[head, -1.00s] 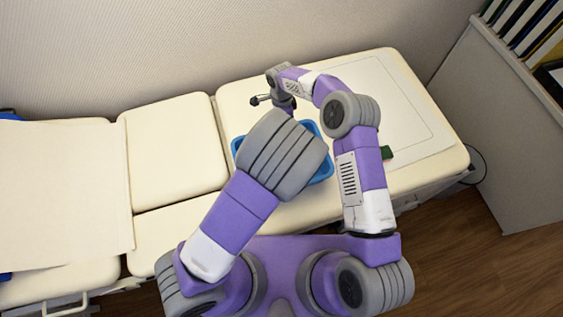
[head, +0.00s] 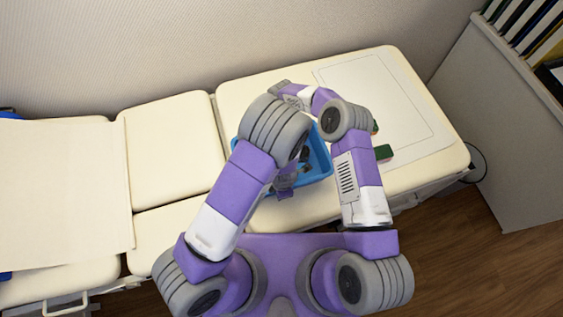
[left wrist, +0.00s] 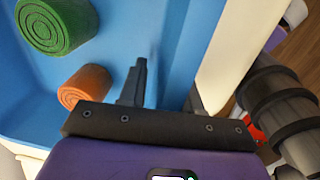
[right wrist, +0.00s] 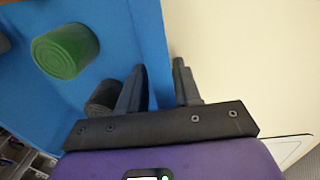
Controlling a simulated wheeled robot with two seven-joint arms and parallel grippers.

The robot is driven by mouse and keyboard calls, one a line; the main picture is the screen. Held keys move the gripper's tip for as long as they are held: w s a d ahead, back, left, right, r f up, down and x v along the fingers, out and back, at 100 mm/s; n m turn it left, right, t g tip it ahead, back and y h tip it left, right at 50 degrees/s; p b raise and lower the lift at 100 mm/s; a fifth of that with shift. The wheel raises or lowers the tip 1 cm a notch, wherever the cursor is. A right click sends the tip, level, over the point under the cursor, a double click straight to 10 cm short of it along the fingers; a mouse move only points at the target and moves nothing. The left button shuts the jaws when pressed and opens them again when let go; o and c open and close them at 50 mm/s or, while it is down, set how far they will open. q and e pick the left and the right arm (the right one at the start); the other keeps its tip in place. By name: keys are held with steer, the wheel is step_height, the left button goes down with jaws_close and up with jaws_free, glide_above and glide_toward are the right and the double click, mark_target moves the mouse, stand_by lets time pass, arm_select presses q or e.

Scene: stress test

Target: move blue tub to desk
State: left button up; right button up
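The blue tub (head: 318,160) sits on the cream padded couch, partly hidden by my arms in the head view. It holds a green roll (left wrist: 57,25) and an orange roll (left wrist: 84,88); the right wrist view shows a green roll (right wrist: 65,50) and a dark roll (right wrist: 103,98). My left gripper (left wrist: 168,78) is open at the tub's rim, one finger inside and one outside, with the wall between them. My right gripper (right wrist: 160,68) is open around another stretch of wall, one finger inside and one outside. I cannot tell whether the fingers touch the wall. No desk is clearly identifiable.
Dark green blocks (head: 384,152) lie right of my right arm on the couch (head: 440,152). A thin outlined sheet (head: 395,95) covers its right end. The couch's left part (head: 172,150) is clear. A grey cabinet (head: 500,130) with binders stands at the right.

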arm_select(q)
jaws_close()
arm_select(e)
jaws_close()
arm_select(q)
steer(key=shift+r, duration=0.15)
arm_select(e)
steer(key=shift+r, duration=0.15)
